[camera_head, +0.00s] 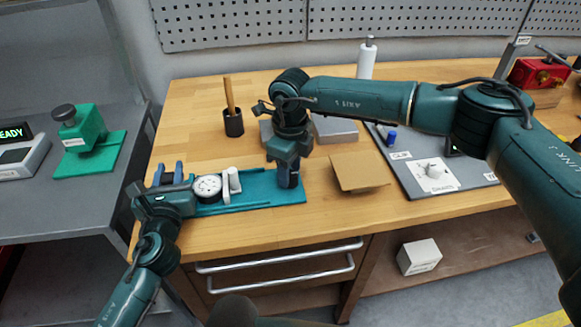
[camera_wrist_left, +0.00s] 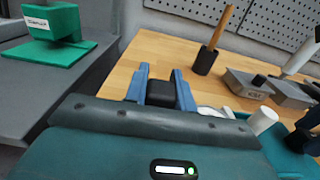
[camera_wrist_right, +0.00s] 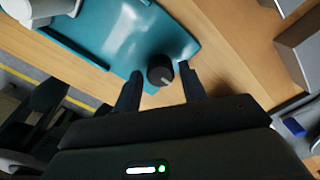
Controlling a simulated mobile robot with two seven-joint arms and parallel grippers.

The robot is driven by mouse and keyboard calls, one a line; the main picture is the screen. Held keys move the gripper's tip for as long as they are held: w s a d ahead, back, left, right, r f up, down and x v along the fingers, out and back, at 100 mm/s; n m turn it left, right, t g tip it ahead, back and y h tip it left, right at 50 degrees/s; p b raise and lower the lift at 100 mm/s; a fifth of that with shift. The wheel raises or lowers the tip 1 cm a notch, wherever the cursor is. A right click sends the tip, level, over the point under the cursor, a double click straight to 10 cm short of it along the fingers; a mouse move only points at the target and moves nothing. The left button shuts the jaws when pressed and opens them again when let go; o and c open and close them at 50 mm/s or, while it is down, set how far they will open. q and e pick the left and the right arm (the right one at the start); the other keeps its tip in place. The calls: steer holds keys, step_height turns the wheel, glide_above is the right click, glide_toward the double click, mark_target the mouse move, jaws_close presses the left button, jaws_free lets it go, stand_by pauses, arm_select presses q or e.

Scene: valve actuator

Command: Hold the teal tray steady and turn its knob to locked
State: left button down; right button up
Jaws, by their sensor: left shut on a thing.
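The teal tray (camera_head: 262,188) lies along the table's front left edge. A round white dial (camera_head: 207,187) and a white upright post (camera_head: 233,180) stand on it. My left gripper (camera_head: 168,174) is at the tray's left end; in the left wrist view its blue fingers are shut on a black block (camera_wrist_left: 160,92). My right gripper (camera_head: 289,178) points down over the tray's right end. In the right wrist view its fingers are open, with the round black knob (camera_wrist_right: 160,70) between and just past the fingertips. The knob's marking cannot be read.
A black cup with a wooden handle (camera_head: 233,122) stands behind the tray. Grey blocks (camera_head: 335,130) and a tan cardboard piece (camera_head: 358,172) lie behind and right. A grey board (camera_head: 410,175) is further right. A green device (camera_head: 85,135) sits on the left bench.

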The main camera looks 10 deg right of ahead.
mark_target(291, 174)
arm_select(q)
steer(key=shift+f, duration=0.3)
arm_select(e)
steer(key=shift+o, duration=0.9)
step_height(291, 174, up, 12)
steer(key=shift+s, duration=0.1)
arm_select(q)
steer(key=c, duration=1.5)
jaws_free()
steer(key=o, duration=0.4)
steer(key=shift+r, duration=0.2)
